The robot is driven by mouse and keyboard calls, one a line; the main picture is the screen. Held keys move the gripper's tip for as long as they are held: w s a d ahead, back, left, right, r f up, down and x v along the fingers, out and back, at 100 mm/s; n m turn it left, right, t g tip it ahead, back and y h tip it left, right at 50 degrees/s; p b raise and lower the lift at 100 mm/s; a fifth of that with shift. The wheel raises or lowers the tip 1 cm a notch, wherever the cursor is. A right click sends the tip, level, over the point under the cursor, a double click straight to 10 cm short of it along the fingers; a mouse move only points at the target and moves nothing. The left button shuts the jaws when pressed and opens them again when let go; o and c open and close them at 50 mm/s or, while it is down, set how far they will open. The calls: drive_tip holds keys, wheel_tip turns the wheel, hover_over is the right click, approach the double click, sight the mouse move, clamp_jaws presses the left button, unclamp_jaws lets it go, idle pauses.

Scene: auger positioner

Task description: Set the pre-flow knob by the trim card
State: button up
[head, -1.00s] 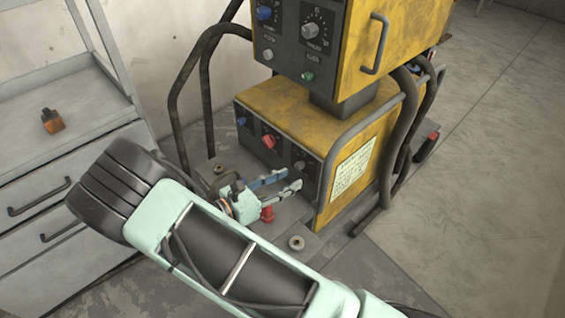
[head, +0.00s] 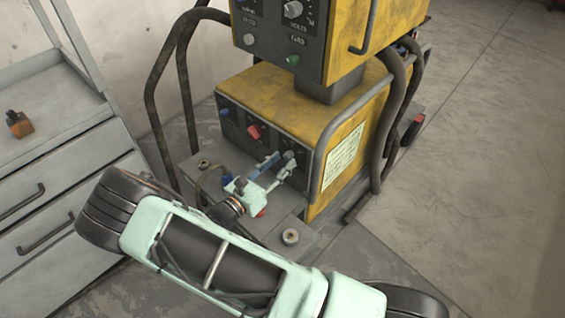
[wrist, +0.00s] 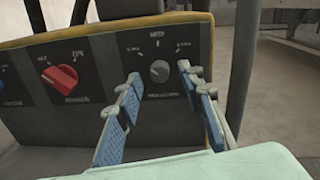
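The small grey pre-flow knob (wrist: 159,71) is on the dark lower front panel, with MID printed above it and blurred marks to either side. My gripper (wrist: 158,74) is open, with one blue-padded finger on each side of the knob in the wrist view. I cannot tell whether either finger touches it. In the head view my gripper (head: 281,160) reaches the panel's right part and partly hides the knob area. A pale printed card (head: 343,158), likely the trim card, is on the yellow machine's right side; its text is too small to read.
A red power knob (wrist: 60,78) sits left of the pre-flow knob, with a blue knob (head: 224,113) farther left. Thick bent bars flank the yellow machine (head: 280,92). A grey drawer cabinet (head: 60,150) bears an orange-brown block (head: 19,124). Open floor lies right.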

drive_tip(key=shift+w+d, duration=0.4)
drive_tip(key=shift+w, duration=0.05)
clamp_jaws()
drive_tip(key=shift+m, duration=0.4)
drive_tip(key=m, duration=0.3)
drive_tip(key=shift+f+m, duration=0.1)
drive_tip(key=shift+m, duration=0.3)
drive_tip(key=m+b, duration=0.1)
drive_tip(key=m, duration=0.4)
drive_tip(key=shift+h, duration=0.3)
drive_tip(key=shift+m, duration=0.3)
